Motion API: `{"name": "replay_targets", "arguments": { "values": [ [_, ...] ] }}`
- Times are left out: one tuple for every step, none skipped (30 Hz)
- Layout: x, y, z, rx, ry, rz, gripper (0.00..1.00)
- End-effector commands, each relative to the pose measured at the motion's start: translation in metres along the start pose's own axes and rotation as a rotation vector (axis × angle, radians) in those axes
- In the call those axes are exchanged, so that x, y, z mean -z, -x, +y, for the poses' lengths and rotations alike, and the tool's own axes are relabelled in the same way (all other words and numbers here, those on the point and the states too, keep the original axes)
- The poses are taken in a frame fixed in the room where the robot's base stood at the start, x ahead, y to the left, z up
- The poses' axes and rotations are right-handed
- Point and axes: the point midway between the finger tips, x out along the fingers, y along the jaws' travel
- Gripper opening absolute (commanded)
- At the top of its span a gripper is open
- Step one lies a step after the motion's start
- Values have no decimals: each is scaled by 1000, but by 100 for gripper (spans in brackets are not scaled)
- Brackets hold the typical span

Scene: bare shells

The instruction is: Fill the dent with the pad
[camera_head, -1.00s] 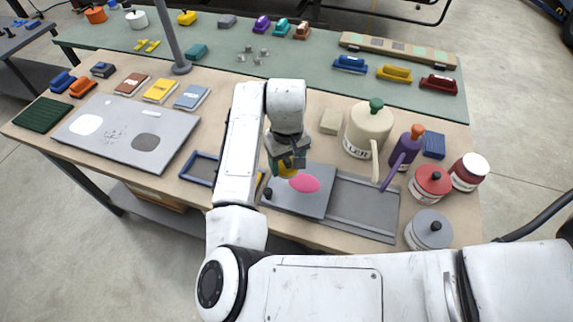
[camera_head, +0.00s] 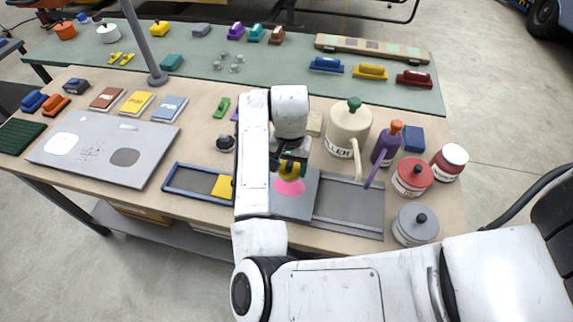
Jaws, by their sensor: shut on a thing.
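My gripper (camera_head: 291,158) is shut on a small pad with green and yellow parts (camera_head: 290,170). The jaws partly hide it. It is right above, or touching, a pink patch (camera_head: 288,187) on a grey plate (camera_head: 298,206); I cannot tell which. A light grey panel (camera_head: 100,165) lies at the left of the table. It has a white round patch (camera_head: 62,144), a dark grey round patch (camera_head: 125,157) and scratch marks (camera_head: 91,152) between them. I cannot tell from shading which mark is a dent.
A grey tray (camera_head: 350,205) adjoins the plate. A cream jug (camera_head: 348,128), a purple bottle (camera_head: 385,148), a red pot (camera_head: 412,177) and a grey pot (camera_head: 415,225) crowd the right. A blue-framed tray (camera_head: 190,180) lies between panel and arm, which hides its right end.

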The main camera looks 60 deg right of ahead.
Motion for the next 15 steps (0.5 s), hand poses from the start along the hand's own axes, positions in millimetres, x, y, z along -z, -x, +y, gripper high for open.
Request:
{"name": "replay_targets", "arguments": {
  "values": [
    [0, -5, 0, 0, 1, -1, 38],
    [0, -7, 0, 0, 1, -1, 38],
    [0, -10, 0, 0, 1, -1, 38],
    [0, -13, 0, 0, 1, -1, 38],
    [0, -16, 0, 0, 1, -1, 38],
    [0, -20, 0, 0, 1, 0, 38],
    [0, -23, 0, 0, 2, 0, 38],
    [0, -26, -1, 1, 2, 0, 38],
    [0, -30, -1, 1, 2, 0, 38],
    [0, -34, -1, 1, 2, 0, 38],
    [0, -37, -1, 1, 2, 0, 38],
    [0, -41, -1, 1, 3, 0, 38],
    [0, -44, -1, 1, 3, 0, 38],
    [0, -47, -1, 1, 3, 0, 38],
    [0, -50, -1, 1, 3, 0, 38]
  ]
}}
